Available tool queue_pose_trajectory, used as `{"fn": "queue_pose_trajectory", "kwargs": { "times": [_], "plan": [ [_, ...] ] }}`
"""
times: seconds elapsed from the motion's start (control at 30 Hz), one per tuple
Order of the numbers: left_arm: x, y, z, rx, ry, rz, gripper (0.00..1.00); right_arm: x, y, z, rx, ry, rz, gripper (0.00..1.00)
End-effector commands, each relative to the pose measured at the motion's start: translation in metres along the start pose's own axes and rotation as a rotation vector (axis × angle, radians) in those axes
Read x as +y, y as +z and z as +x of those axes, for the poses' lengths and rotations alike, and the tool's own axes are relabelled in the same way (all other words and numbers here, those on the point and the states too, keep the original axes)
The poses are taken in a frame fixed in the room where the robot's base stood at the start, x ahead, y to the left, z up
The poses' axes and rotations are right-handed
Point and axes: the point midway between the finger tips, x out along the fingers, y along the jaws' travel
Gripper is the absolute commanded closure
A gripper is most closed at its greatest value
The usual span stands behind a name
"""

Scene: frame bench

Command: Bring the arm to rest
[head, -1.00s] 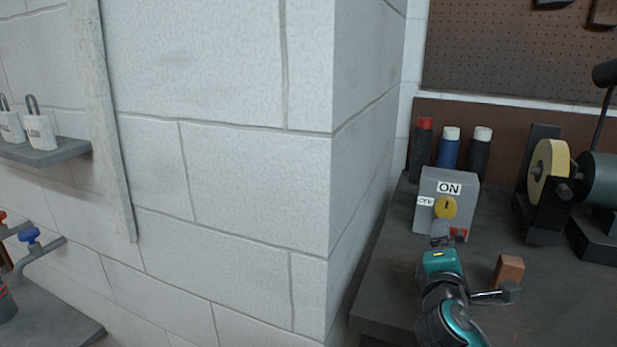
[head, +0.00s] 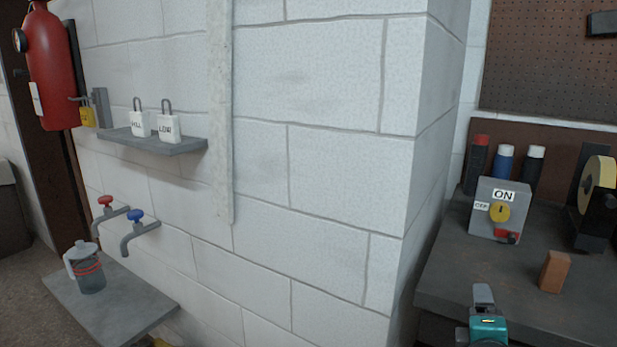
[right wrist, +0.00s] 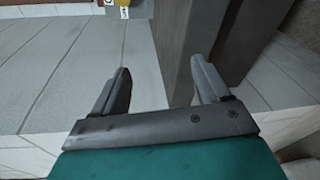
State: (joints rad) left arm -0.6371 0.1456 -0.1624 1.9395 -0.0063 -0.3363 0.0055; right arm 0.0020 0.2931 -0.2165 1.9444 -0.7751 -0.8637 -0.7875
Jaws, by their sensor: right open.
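My right gripper (head: 484,296) is low in the head view, in front of the dark bench (head: 455,285) on the right. In the right wrist view its two fingers (right wrist: 163,88) are spread apart with nothing between them. The grey switch box (head: 484,222) with a yellow knob (head: 499,212) and ON and OFF labels stands on the bench, beyond the gripper and apart from it. A small red part (head: 507,237) shows at the box's lower front. My left gripper is not in view.
Farther left are a shelf with padlocks (head: 169,127), taps (head: 136,216), a jug (head: 88,270) and a fire extinguisher (head: 50,65).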

Motion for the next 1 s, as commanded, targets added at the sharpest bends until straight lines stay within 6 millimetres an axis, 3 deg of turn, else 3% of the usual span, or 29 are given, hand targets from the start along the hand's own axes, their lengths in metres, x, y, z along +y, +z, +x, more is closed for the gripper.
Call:
{"fn": "queue_pose_trajectory", "kwargs": {
  "times": [0.03, 0.17, 0.3, 0.4, 0.5, 0.6, 0.87, 1.0],
  "plan": [
    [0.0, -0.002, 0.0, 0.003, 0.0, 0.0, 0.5, -0.025, -0.011, -0.009, 0.056, -0.054, 0.08, 0.25],
    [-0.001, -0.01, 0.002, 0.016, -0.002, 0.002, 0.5, -0.09, -0.042, -0.045, 0.197, -0.221, 0.364, 0.25],
    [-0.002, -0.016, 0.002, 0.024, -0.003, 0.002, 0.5, -0.158, -0.071, -0.106, 0.289, -0.457, 0.778, 0.25],
    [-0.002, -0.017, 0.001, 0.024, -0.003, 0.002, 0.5, -0.19, -0.081, -0.148, 0.288, -0.602, 1.061, 0.25],
    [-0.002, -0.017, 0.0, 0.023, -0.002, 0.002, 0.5, -0.208, -0.085, -0.178, 0.26, -0.7, 1.277, 0.25],
    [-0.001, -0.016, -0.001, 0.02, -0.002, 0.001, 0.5, -0.217, -0.085, -0.195, 0.233, -0.752, 1.408, 0.25],
    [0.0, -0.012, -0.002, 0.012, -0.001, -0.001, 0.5, -0.22, -0.086, -0.201, 0.22, -0.772, 1.467, 0.25],
    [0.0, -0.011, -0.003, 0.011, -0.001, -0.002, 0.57, -0.22, -0.086, -0.201, 0.22, -0.772, 1.465, 0.37]
  ]
}}
